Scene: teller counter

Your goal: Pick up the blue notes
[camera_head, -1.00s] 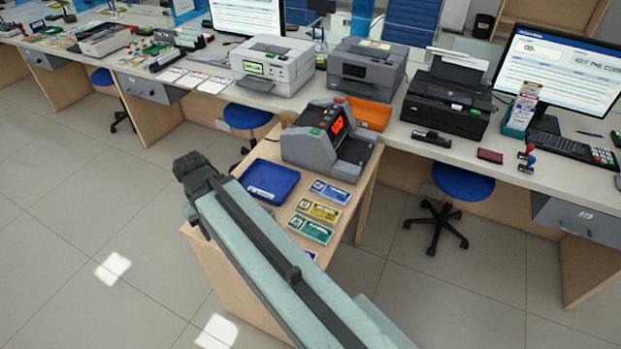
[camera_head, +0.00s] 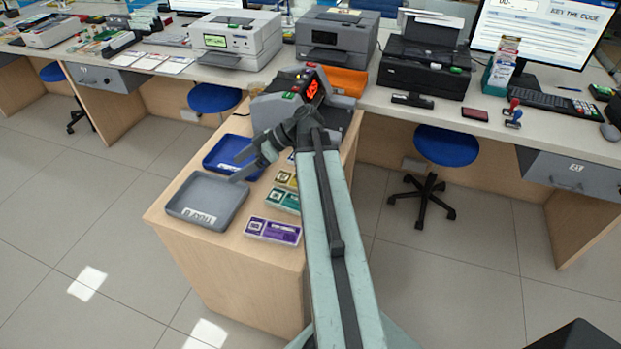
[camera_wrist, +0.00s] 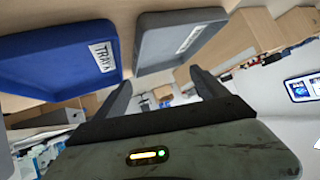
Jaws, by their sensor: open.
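The blue notes (camera_head: 291,158) lie at the back of a row of note bundles on the wooden side table. My arm hides most of them, and only a sliver shows in the head view. My gripper (camera_head: 238,167) is open and empty, above the table and left of the notes, with its jaws pointing left over the trays. The fingers also show in the wrist view (camera_wrist: 162,86), apart with nothing between them. The blue notes are not visible in the wrist view.
Yellow (camera_head: 287,178), green (camera_head: 283,200) and purple bundles (camera_head: 272,230) lie in front of the blue ones. A blue tray (camera_head: 212,163) and a grey tray (camera_head: 175,203) are left of them. A counting machine (camera_head: 268,108) stands behind.

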